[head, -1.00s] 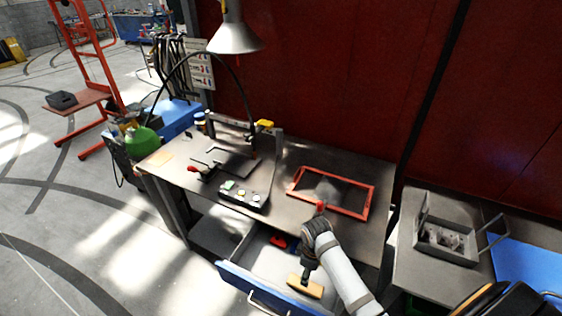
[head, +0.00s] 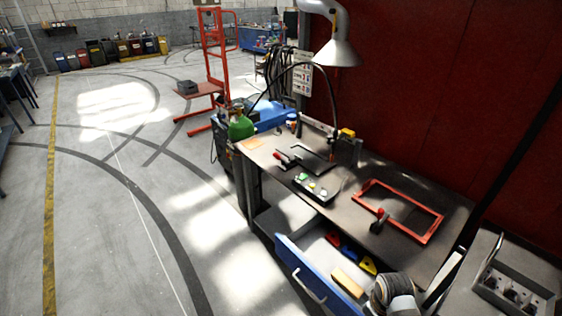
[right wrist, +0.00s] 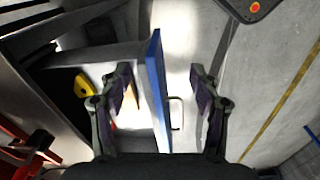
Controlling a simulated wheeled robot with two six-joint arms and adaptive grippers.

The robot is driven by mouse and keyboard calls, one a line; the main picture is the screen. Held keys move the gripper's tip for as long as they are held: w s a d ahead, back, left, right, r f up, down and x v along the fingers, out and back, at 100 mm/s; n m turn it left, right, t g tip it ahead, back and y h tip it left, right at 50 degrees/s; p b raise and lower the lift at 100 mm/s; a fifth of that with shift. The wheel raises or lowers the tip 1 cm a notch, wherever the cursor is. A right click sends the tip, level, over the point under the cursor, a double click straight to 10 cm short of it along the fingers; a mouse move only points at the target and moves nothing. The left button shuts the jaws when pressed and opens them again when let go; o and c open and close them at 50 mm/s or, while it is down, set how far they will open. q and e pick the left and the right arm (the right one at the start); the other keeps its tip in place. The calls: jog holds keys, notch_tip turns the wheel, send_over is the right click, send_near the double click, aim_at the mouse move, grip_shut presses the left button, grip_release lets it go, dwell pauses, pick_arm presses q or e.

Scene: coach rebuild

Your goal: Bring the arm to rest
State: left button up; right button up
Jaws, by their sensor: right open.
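My right arm (head: 394,292) shows at the bottom of the head view, beside the open drawer; its gripper cannot be made out there. In the right wrist view my right gripper (right wrist: 162,78) is open and empty, its fingers apart with the blue drawer front (right wrist: 157,90) appearing between them. The drawer (head: 312,278) is pulled out from under the bench. A tan block (head: 347,283) lies in it, and shows partly behind a finger in the wrist view. My left gripper is not in view.
Red, blue and yellow items (head: 367,265) lie in the drawer. The workbench (head: 345,205) carries a red frame (head: 400,211), a button box (head: 317,190) and a lamp (head: 337,52) above. A grey tray (head: 512,290) stands at right. The floor at left is clear.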

jog(key=s+r+m+t, duration=0.3)
jog(key=s+r+m, duration=0.3)
jog(key=r, duration=0.3)
notch_tip(320, 180, down, 27)
jog(key=s+d+g+b, duration=0.2)
jog(key=b, duration=0.1)
pick_arm(q)
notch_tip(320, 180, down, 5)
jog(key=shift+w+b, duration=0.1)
jog(key=shift+b, duration=0.85)
pick_arm(e)
jog(key=s+f, duration=1.9)
jog(key=f, duration=0.1)
jog(key=shift+d+f+g+h, duration=0.3)
jog(key=shift+d+g, duration=0.1)
jog(key=shift+d, duration=0.05)
jog(key=shift+c, duration=0.3)
